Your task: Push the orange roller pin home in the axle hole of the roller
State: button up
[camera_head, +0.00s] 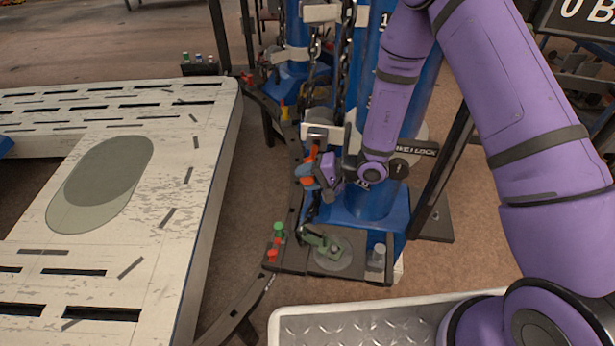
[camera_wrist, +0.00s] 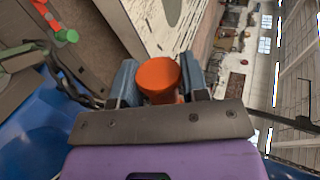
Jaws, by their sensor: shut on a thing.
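My gripper (camera_head: 316,172) is at the middle of the head view, beside the blue column. It is shut on the orange roller pin (camera_head: 306,168). In the wrist view the pin's round orange head (camera_wrist: 158,76) shows between the two blue-grey fingers, with a little of its shank below. The far end of the pin is hidden. I cannot make out the roller or its axle hole clearly in either view, so I cannot tell whether the pin is in the hole.
A dark stand (camera_head: 292,262) below my gripper carries a green clamp (camera_head: 322,242) and green and red pegs (camera_head: 278,230). A chain (camera_head: 346,60) hangs by the blue column (camera_head: 372,200). A pale slotted table (camera_head: 185,230) is at the left.

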aim_at(312, 160)
jog(key=shift+w+d, duration=0.3)
jog(key=shift+w, duration=0.85)
jog(key=shift+w+d, duration=0.3)
jog(key=shift+w, duration=0.9)
jog(key=shift+w+d, duration=0.3)
jog(key=shift+w, duration=0.85)
jog(key=o, duration=1.2)
jog(key=shift+c, duration=0.2)
jog(key=shift+s, duration=0.15)
